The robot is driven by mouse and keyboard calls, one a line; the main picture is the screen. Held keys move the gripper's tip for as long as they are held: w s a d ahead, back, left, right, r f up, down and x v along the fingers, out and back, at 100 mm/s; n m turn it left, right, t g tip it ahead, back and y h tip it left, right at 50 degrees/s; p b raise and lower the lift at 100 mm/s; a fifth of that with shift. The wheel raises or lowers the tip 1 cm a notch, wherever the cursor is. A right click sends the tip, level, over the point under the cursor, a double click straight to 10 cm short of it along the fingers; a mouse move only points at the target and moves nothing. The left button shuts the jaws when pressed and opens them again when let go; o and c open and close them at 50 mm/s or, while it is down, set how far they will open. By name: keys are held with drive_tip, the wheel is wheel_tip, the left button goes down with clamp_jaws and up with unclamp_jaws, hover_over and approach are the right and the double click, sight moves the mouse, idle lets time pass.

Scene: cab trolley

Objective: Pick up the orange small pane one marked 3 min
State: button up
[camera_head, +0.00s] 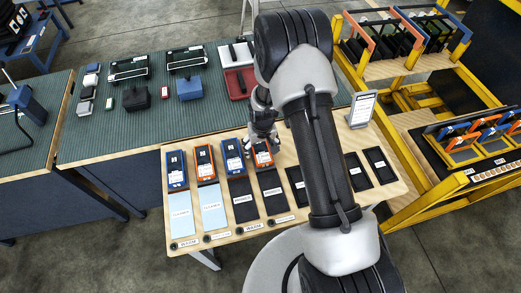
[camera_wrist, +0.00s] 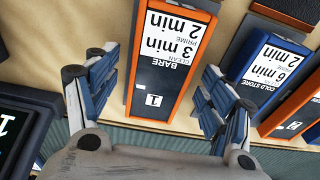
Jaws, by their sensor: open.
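In the head view the same orange device (camera_head: 263,158) is the right one of the two orange devices, partly hidden below my gripper (camera_head: 262,143).
A blue device (camera_wrist: 262,62) marked "6 min" and another orange device (camera_wrist: 292,108) stand close on the right in the wrist view. A dark device (camera_wrist: 22,130) is at left. Light blue and black plates lie on the wooden table (camera_head: 222,243). A yellow rack (camera_head: 470,185) stands right.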

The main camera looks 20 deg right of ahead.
drive_tip(key=c, duration=1.2)
drive_tip(key=shift+c, duration=0.4)
drive_tip(key=shift+r, duration=0.2)
